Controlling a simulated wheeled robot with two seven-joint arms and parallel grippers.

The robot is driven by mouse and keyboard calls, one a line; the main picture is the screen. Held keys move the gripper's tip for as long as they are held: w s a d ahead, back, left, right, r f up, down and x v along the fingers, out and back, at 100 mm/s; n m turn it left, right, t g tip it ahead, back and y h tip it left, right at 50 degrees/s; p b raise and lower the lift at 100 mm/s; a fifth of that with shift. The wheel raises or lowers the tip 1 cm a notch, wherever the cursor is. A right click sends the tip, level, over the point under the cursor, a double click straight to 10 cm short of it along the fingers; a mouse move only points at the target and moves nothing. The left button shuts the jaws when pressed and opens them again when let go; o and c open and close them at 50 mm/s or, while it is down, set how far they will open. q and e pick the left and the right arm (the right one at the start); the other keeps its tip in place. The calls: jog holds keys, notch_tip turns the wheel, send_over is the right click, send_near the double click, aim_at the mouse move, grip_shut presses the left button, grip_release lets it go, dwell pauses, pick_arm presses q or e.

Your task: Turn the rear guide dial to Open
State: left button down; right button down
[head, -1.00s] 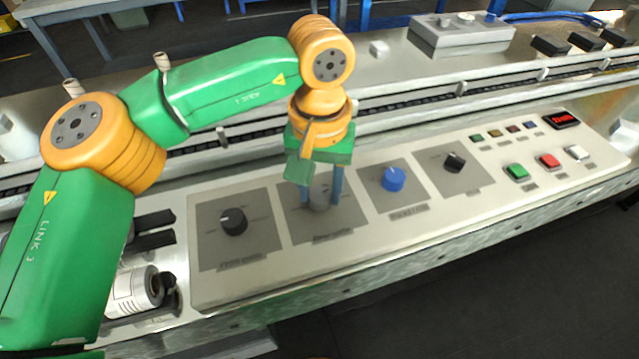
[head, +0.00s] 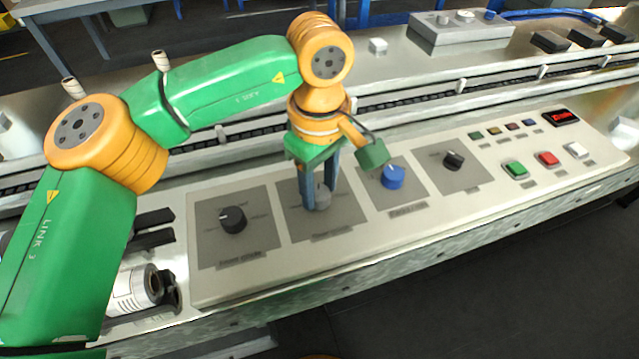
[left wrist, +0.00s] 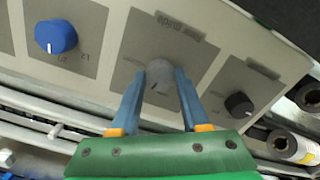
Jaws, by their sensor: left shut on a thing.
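The rear guide dial is a grey knob (head: 322,197) on the second dark square plate from the left of the slanted panel. It also shows in the left wrist view (left wrist: 160,78), between the fingers, with a dark pointer mark facing the gripper side. My left gripper (head: 317,203) points down over this plate, its two blue fingers shut on the grey knob. In the left wrist view the fingertips (left wrist: 161,80) touch the knob on both sides. The label by the plate is too blurred to read surely. My right gripper is not in view.
A black knob (head: 233,220) is on the plate to the left. A blue knob (head: 393,176) and another black knob (head: 454,160) are to the right. Green (head: 515,169), red (head: 549,159) and white buttons sit further right. A conveyor channel runs behind the panel.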

pick_arm(q)
jog(key=n, duration=0.5)
jog(key=shift+w+n+b, duration=0.1)
jog(key=shift+n+b, duration=0.2)
jog(key=n, duration=0.5)
jog(key=shift+n+b, duration=0.3)
jog(key=shift+b, duration=0.05)
jog(key=n+b, duration=0.1)
jog(key=n, duration=0.4)
jog(key=shift+f+n+b, duration=0.1)
jog(key=shift+n+b, duration=0.25)
jog(key=shift+n, duration=2.15)
jog(key=shift+c, duration=1.9)
grip_release()
